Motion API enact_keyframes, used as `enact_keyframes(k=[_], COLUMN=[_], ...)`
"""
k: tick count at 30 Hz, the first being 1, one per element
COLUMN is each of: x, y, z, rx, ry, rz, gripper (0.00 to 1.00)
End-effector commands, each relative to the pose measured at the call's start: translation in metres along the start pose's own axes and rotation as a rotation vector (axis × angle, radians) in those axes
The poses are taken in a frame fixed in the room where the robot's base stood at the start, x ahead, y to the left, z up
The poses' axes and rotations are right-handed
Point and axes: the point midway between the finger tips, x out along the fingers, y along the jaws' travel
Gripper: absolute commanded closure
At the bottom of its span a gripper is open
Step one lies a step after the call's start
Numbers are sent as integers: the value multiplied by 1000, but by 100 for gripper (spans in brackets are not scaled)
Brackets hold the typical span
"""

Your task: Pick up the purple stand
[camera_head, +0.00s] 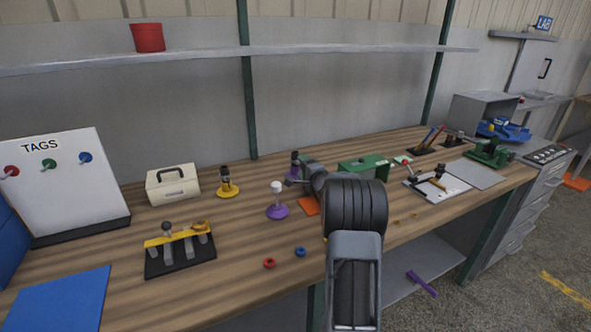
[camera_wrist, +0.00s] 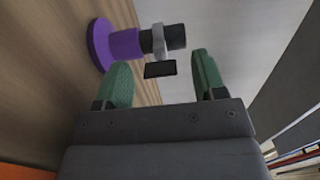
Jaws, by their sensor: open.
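The wrist view shows the stand (camera_wrist: 122,43) lying sideways in the picture, with a round purple base, purple stem, grey collar and black top. My gripper (camera_wrist: 160,66) is open, its two green fingers apart and nothing held. The collar and a small dark plate show just past the fingertips, in line with the gap. In the head view my gripper (camera_head: 293,182) is right by the stand.
A yellow stand (camera_head: 227,187) is farther left. A shelf (camera_head: 200,57) runs above.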

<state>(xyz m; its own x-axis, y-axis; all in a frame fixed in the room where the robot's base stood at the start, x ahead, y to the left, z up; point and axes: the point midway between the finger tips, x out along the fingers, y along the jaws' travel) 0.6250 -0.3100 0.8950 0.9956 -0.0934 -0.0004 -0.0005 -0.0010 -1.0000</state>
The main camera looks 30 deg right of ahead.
Motion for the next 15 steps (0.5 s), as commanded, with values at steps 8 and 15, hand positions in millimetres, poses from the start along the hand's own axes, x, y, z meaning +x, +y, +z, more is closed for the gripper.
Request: enact_keyframes(k=[8, 15], x=[1, 1], y=[0, 0], z=[0, 0], rx=[1, 0], ry=[0, 1], rz=[0, 0], gripper=[39, 62])
